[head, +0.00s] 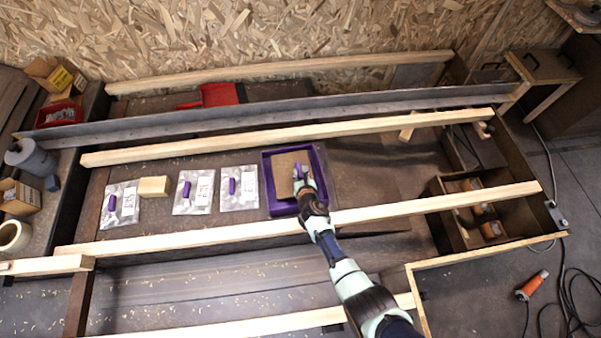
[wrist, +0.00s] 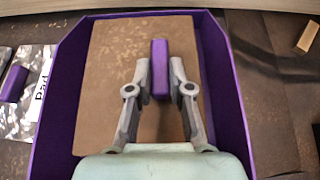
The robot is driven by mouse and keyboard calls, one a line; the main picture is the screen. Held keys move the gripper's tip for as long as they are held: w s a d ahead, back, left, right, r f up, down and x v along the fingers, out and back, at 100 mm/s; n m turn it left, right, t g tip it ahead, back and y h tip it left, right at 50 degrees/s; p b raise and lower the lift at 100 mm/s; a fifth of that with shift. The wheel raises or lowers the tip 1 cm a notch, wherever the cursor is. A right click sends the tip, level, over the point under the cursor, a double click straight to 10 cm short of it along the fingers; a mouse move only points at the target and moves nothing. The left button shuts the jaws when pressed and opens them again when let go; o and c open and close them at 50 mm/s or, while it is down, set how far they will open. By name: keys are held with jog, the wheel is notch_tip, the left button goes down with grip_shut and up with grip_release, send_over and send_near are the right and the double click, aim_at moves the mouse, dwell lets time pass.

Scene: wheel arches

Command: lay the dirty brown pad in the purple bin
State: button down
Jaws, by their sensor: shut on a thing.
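The brown pad (head: 284,172) is a flat rectangular sheet with a purple grip block on top. It is inside the outline of the purple bin (head: 266,184), nearer its left side. My gripper (wrist: 160,80) is shut on the pad's purple block, a finger on each side. In the head view my gripper (head: 301,182) is over the bin and hides part of it. I cannot tell whether the pad touches the bin floor.
Three clear bags (head: 122,205) (head: 194,192) (head: 239,188) with purple-handled items and a light block (head: 154,186) lie left of the bin. Wooden rails (head: 440,207) (head: 290,134) run across in front of and behind the bin. A box with compartments (head: 446,222) stands right.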

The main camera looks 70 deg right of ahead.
jog(key=c, duration=1)
grip_release()
jog(key=v, duration=1.2)
